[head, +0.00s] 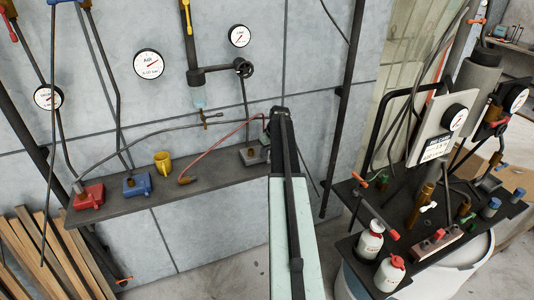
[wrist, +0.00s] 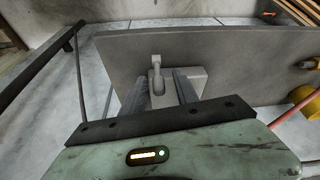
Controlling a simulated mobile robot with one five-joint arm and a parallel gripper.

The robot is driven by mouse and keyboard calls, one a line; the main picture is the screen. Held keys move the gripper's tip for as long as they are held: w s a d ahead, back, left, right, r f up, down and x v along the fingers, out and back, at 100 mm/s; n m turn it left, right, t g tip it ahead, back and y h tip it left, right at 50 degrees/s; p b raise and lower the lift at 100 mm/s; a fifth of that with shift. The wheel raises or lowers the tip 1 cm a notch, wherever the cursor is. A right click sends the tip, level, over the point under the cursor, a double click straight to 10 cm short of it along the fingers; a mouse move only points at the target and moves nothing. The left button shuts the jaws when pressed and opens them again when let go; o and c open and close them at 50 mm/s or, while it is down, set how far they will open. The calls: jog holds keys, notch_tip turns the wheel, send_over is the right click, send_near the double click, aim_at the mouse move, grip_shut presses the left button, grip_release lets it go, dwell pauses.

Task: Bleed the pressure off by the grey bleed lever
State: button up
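The grey bleed lever (wrist: 156,62) stands up from a grey block (wrist: 200,78) on the shelf in the wrist view. My gripper (wrist: 162,76) is open, its two fingers reaching over the block with the lever between them. I cannot tell whether either finger touches the lever. There my arm hides the gripper, and I cannot make out the lever.
A red hose (head: 212,148) curves close to my arm. A crowded dark bench (head: 400,215) stands at the right. Gauges hang on the wall.

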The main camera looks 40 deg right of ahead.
jog(key=shift+r, duration=0.1)
jog(key=p+v, duration=0.7)
jog(key=shift+r, duration=0.3)
jog(key=shift+s, duration=0.15)
